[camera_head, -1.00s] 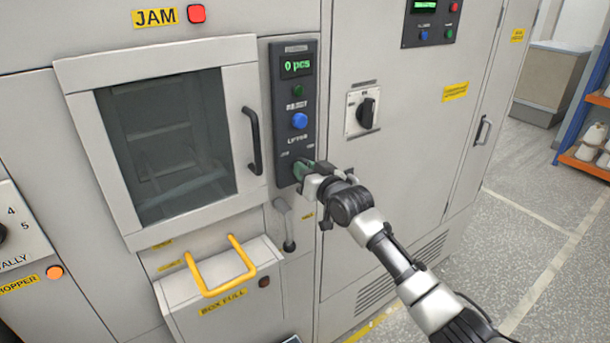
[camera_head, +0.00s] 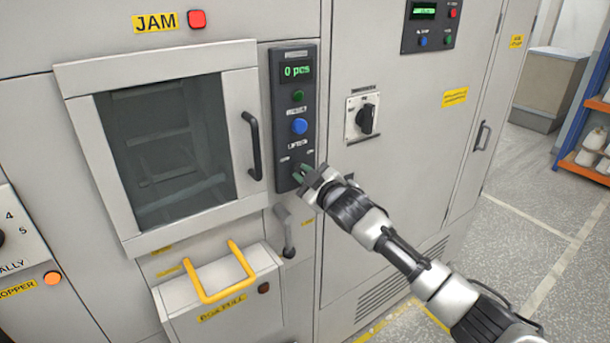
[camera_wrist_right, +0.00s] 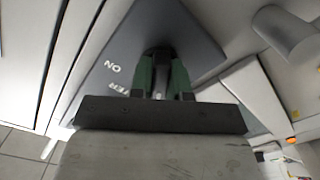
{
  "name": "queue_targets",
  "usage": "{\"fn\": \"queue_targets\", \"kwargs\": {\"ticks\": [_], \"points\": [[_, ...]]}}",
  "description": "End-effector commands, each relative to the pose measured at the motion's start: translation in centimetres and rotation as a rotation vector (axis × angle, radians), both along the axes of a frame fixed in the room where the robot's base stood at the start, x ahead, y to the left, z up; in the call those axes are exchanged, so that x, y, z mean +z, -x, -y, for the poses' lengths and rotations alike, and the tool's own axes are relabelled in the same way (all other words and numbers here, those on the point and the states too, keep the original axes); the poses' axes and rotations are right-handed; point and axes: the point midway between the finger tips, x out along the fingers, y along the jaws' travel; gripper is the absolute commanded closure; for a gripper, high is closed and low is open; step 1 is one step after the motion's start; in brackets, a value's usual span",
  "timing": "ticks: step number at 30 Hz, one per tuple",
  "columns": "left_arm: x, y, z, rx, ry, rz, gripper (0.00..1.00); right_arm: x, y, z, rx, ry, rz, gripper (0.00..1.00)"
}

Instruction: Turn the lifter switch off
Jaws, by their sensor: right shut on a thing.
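The lifter switch sits low on the dark control panel (camera_head: 284,130), below the blue button. In the head view my right gripper (camera_head: 301,172) covers it. In the right wrist view the switch shows as a dark piece (camera_wrist_right: 159,54) between the green fingertips of the right gripper (camera_wrist_right: 160,72), which is shut on it. The word ON is printed on the panel beside the fingers, with part of another label close by. Which way the switch is turned cannot be told. My left gripper is not in view.
A window door with a black handle (camera_head: 253,146) is left of the panel. A grey lever (camera_head: 286,232) hangs just below it. A black rotary switch (camera_head: 367,118) is to the right. A yellow-handled box (camera_head: 222,300) sits lower left. The floor at right is open.

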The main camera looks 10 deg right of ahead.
Motion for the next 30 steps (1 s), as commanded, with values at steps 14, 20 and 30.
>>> {"fn": "queue_targets", "kwargs": {"ticks": [14,20,30], "points": [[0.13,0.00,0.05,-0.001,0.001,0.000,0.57,-0.14,0.01,0.00,-0.001,0.073,0.027,1.00],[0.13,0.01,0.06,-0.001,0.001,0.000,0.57,-0.14,0.00,0.02,-0.001,0.074,0.027,1.00],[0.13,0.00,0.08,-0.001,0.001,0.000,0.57,-0.07,0.00,0.01,-0.001,0.071,0.027,0.57]]}}
